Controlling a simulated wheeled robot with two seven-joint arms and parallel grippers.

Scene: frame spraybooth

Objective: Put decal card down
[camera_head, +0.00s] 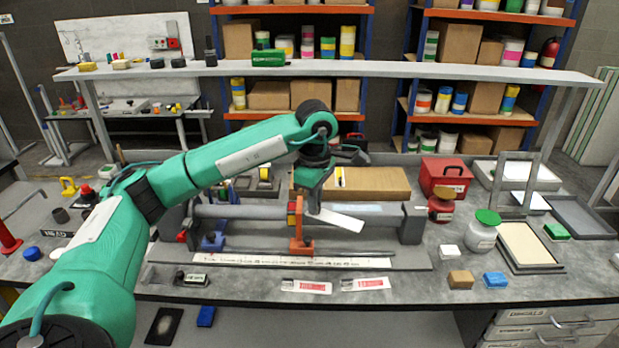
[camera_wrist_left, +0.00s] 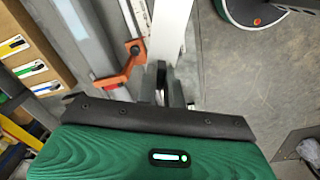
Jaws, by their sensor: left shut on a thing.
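My left gripper (camera_head: 313,205) is shut on a white card, the decal card (camera_head: 340,221), and holds it above the tube fixture near the orange clamp (camera_head: 301,236). The card sticks out to the right of the fingers and tilts downward. In the left wrist view the card (camera_wrist_left: 173,28) runs up from between the fingers (camera_wrist_left: 163,85), beside the orange clamp (camera_wrist_left: 128,68). The gripped end is hidden by the fingers. My right gripper is not in view.
A grey tube (camera_head: 365,219) lies across the fixture, with a ruler strip (camera_head: 290,262) before it. Two red-and-white labels (camera_head: 306,286) (camera_head: 366,284) lie at the front edge. A green-lidded jar (camera_head: 483,234), red box (camera_head: 445,178) and cardboard panel (camera_head: 380,184) stand around. Bare bench shows right of centre.

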